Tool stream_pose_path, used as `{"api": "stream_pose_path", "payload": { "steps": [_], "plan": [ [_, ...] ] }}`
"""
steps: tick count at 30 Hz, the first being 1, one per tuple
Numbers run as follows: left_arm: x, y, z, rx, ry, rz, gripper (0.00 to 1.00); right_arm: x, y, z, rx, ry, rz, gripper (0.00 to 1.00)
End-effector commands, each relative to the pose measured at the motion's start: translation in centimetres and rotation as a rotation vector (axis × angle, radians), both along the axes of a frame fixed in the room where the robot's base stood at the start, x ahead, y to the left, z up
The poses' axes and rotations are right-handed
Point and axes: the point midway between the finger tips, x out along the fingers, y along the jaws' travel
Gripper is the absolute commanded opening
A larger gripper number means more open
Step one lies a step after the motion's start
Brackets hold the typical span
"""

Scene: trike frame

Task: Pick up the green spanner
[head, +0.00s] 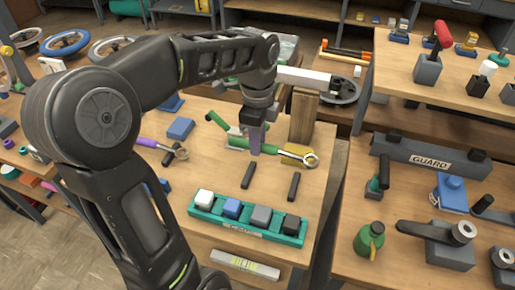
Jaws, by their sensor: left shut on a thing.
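The green spanner (273,149) has a green handle and a bright metal ring end on its right. It lies level at the far part of the small wooden bench. My left gripper (255,150) points down from above and is shut on its green handle. The gripper hides part of the handle, and I cannot tell whether the spanner touches the bench. My right gripper is not in view.
A purple-handled spanner (160,147) lies to the left. A green tray (247,229) with several coloured blocks stands in front, and dark bars (293,186) lie between. A wooden post (303,115) rises close behind. A second bench (347,264) holds a GUARD block (430,158).

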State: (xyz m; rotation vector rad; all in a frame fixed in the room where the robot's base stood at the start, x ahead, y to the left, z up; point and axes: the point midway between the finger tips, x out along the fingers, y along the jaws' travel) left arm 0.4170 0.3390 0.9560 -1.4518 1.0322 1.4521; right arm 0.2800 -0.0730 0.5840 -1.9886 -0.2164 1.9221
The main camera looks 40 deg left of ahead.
Motion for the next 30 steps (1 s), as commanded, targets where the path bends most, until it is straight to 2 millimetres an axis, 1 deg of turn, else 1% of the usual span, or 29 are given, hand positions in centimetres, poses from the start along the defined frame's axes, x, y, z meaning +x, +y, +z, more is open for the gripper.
{"api": "stream_pose_path", "payload": {
  "steps": [17,21,26,30],
  "plan": [
    [0.0,0.0,0.0,0.0,-0.001,0.001,0.0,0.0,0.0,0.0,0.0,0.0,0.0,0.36],
    [0.3,-0.2,-0.1,0.0,-0.001,0.021,0.0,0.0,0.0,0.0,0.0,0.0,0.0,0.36],
    [1.6,-1.2,-0.9,-0.001,0.0,0.125,0.0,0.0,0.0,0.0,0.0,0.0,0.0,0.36],
    [3.5,-3.0,-2.1,-0.002,0.003,0.305,0.0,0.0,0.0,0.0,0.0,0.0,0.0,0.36]
  ]
}}
